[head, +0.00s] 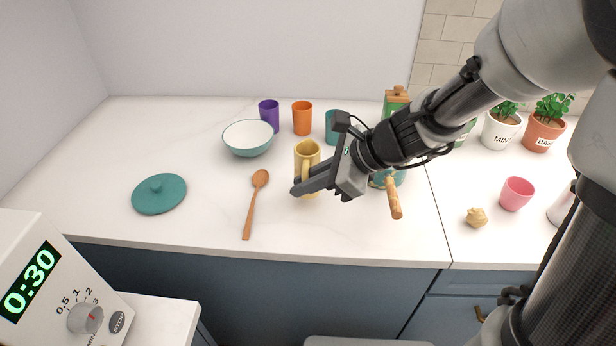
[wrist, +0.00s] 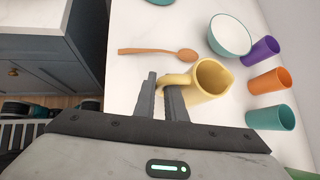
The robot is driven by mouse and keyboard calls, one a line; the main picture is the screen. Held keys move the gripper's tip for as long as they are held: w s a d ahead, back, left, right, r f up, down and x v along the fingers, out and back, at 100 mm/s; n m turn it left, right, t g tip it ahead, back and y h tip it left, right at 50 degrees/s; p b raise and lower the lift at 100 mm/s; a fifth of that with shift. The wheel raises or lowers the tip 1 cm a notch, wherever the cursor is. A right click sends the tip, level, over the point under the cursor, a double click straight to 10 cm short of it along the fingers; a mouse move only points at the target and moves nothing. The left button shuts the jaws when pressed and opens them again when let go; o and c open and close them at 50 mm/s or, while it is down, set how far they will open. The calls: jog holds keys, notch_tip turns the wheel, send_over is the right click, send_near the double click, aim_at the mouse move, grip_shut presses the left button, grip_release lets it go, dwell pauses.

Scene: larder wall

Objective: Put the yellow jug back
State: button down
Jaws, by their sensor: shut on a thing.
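The yellow jug (head: 307,152) stands upright on the white counter (head: 210,215), in front of the orange and teal cups. In the wrist view the jug (wrist: 212,78) shows its open top, with its handle pointing toward my gripper. My gripper (head: 300,189) is shut on the jug's handle; in the wrist view its two fingers (wrist: 168,90) lie on either side of the handle. I cannot tell whether the jug's base touches the counter.
Purple (head: 269,115), orange (head: 302,117) and teal (head: 332,127) cups and a bowl (head: 248,137) stand behind the jug. A teal pot with a wooden handle (head: 393,198) is right, partly hidden by my arm.

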jog(key=shift+f+b, duration=0.3)
jog(key=shift+f, duration=1.05)
jog(key=shift+f, duration=0.2)
jog(key=c, duration=1.8)
grip_release()
jog(key=shift+d+r, duration=0.25)
jog(key=shift+r, duration=0.25)
jog(key=p+v, duration=0.3)
jog(key=v, duration=0.8)
jog(key=shift+s+d+r, duration=0.1)
jog(key=shift+d, duration=0.05)
